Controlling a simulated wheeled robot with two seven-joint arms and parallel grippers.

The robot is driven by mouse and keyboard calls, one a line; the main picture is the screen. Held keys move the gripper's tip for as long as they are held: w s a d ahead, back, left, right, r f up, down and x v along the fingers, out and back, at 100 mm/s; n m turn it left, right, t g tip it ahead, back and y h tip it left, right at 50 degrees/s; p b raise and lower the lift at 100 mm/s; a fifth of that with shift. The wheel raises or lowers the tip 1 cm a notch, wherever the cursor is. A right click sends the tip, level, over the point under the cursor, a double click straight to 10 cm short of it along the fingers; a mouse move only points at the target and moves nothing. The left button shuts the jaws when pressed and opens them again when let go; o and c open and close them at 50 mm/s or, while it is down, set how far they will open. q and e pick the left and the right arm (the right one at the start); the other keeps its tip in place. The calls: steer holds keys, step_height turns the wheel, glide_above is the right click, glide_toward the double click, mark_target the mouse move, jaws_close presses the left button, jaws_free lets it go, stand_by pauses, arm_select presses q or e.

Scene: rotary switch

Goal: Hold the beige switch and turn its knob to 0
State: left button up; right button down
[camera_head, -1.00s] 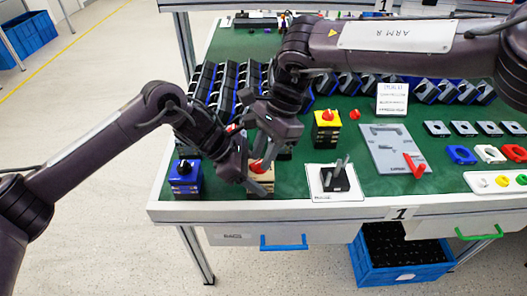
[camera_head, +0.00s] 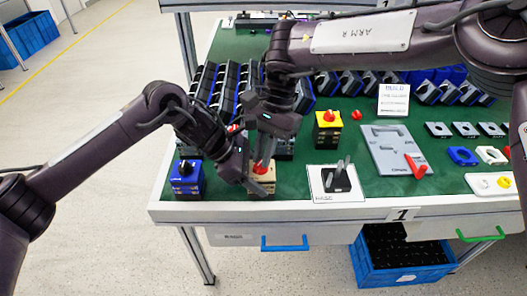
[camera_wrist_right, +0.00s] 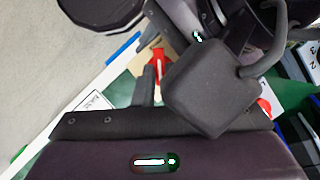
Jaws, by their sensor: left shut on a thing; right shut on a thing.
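The beige switch (camera_head: 265,188) stands on the front edge area of the green table, with a red knob (camera_head: 260,168) on top. My left gripper (camera_head: 256,184) comes in from the left and is shut on the beige switch, covering part of its body. My right gripper (camera_head: 264,160) points down from above and is shut on the red knob. In the right wrist view the red knob (camera_wrist_right: 158,64) and a beige patch of the switch (camera_wrist_right: 143,62) show behind my gripper parts. The knob's dial marks are too small or hidden to read.
A blue switch (camera_head: 186,178) stands close to the left, and a yellow switch (camera_head: 327,130) with a red knob stands behind to the right.

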steer(key=c, duration=1.5)
jaws_free()
